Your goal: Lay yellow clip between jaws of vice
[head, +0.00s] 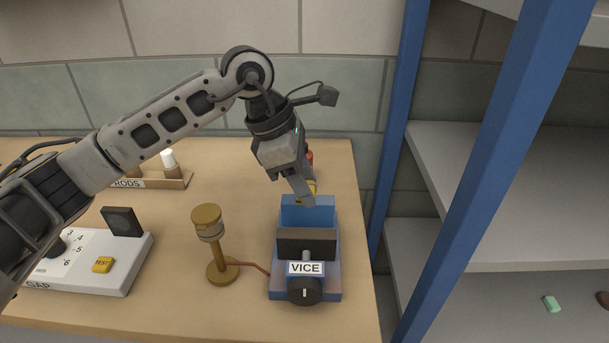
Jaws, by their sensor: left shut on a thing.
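The blue vice (333,284) stands on the right part of the bench, with a white VICE label and a dark round knob at its front. A gap shows between its blue rear jaw (310,214) and its dark front jaw (306,242). My left gripper (303,190) points down just above and behind the rear jaw. It is shut on the yellow clip (312,186), which shows only as a small yellow patch beside the fingers. The fingers hide most of the clip. My right gripper is not in view.
A brass post (217,248) on a round base stands left of the vice, with a cable running to it. A grey GAP box (118,270) and a rods tray (175,181) lie farther left. A red object (309,157) is partly hidden behind my gripper. Blue uprights (398,130) and shelves stand right.

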